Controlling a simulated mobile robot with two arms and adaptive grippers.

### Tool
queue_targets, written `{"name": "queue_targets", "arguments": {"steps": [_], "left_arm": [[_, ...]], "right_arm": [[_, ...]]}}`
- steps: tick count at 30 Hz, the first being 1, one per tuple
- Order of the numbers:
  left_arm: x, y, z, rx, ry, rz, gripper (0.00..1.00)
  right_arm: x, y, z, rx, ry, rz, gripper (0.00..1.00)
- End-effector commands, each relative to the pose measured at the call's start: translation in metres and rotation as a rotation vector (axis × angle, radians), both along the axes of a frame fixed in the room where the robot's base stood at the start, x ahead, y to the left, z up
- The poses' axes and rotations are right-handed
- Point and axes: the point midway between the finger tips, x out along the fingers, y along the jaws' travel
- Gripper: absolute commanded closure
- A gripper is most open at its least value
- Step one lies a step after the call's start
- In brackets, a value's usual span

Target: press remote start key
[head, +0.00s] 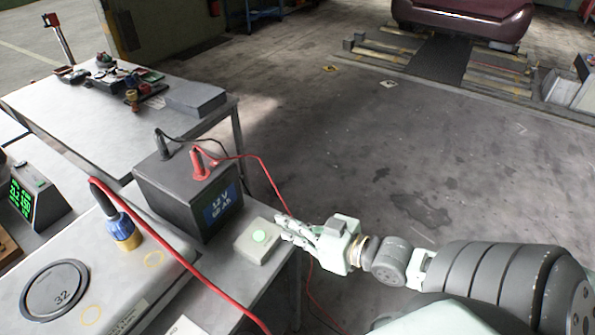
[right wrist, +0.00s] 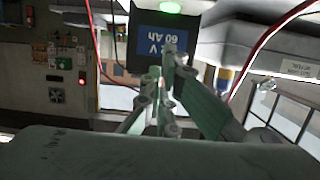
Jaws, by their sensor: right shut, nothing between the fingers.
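The remote start key is a small pale box (head: 256,246) with a round green button (head: 260,236), on the right edge of the bench beside the battery. My right gripper (head: 283,228) is shut and empty, its fingertips close to the right side of the button. I cannot tell from the head view whether they touch the box. In the right wrist view the green button (right wrist: 171,7) glows at the top edge, beyond the shut fingers (right wrist: 172,55). My left gripper is not in view.
A black battery (head: 190,190) marked 12 V 60 Ah stands left of the key, with red and black clamps. A red cable (head: 215,286) crosses the bench. A meter with green digits (head: 33,195) stands at the left. Open floor (head: 400,180) lies to the right.

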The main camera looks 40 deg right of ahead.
Motion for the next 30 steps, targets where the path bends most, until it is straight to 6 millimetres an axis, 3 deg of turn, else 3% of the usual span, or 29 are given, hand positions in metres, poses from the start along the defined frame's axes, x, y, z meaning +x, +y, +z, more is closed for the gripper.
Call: {"name": "queue_targets", "arguments": {"steps": [8,30], "left_arm": [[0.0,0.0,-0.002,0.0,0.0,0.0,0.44],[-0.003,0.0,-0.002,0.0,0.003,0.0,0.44]], "right_arm": [[-0.018,-0.006,0.005,0.0,0.0,0.0,1.0],[-0.018,-0.006,0.005,0.0,-0.001,0.0,1.0]]}}
